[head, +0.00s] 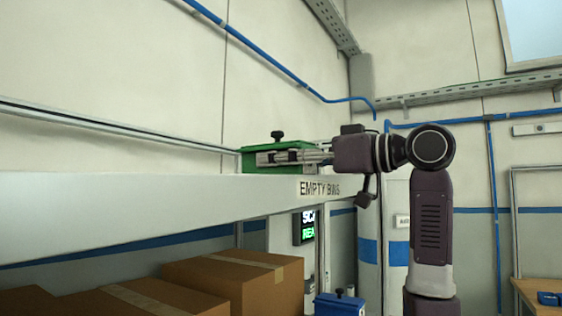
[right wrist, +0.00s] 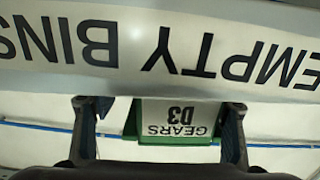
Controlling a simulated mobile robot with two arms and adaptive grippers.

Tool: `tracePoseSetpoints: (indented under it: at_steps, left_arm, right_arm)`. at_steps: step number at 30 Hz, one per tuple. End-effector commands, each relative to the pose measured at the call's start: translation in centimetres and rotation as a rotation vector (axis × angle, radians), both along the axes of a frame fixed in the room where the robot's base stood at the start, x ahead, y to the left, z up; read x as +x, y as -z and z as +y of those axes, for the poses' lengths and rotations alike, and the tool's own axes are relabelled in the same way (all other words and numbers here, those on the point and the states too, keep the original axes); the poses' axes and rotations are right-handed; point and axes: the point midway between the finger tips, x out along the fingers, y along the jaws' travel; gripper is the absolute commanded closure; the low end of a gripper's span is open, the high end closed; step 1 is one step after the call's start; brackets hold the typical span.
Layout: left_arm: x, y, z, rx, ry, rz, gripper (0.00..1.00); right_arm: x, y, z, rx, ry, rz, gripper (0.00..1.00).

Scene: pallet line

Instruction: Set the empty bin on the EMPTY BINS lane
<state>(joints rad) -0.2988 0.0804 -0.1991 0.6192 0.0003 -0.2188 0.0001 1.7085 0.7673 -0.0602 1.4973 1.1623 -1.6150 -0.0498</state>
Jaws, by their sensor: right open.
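The green bin (head: 292,146) stands on the white lane (head: 150,200) marked EMPTY BINS, near its right end, with a black knob above it. In the right wrist view the bin (right wrist: 178,120) has a white label reading GEARS D3 and shows upside down, like the lane's lettering (right wrist: 160,50). My right gripper (head: 264,158) reaches in from the right, in front of the bin. In the wrist view the fingers of the right gripper (right wrist: 160,106) are apart, with the bin showing between them and space on both sides. The bin's inside is hidden. My left gripper is not in view.
Cardboard boxes (head: 240,284) stand below the lane at the front left. A blue bin (head: 340,304) sits low near the middle. A screen (head: 308,227) hangs under the lane. The lane left of the green bin looks clear. A wooden table (head: 540,290) is at the right.

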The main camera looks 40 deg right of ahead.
Motion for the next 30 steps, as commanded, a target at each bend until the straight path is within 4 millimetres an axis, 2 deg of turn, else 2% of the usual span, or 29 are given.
tracePoseSetpoints:
  at_steps: [9,15,21,30]
  left_arm:
    - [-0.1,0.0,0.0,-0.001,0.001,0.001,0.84]
    - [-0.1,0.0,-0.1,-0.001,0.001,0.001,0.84]
    - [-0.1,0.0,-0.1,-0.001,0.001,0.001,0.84]
    - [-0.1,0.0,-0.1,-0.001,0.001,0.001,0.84]
  right_arm:
    - [-5.9,-0.1,-2.6,0.001,0.004,-0.005,0.32]
    - [-9.1,-0.1,-3.8,0.001,0.002,-0.003,0.32]
    - [-10.5,-0.1,-4.3,0.001,0.000,-0.002,0.32]
    - [-10.6,0.0,-4.4,0.001,0.000,-0.002,0.32]
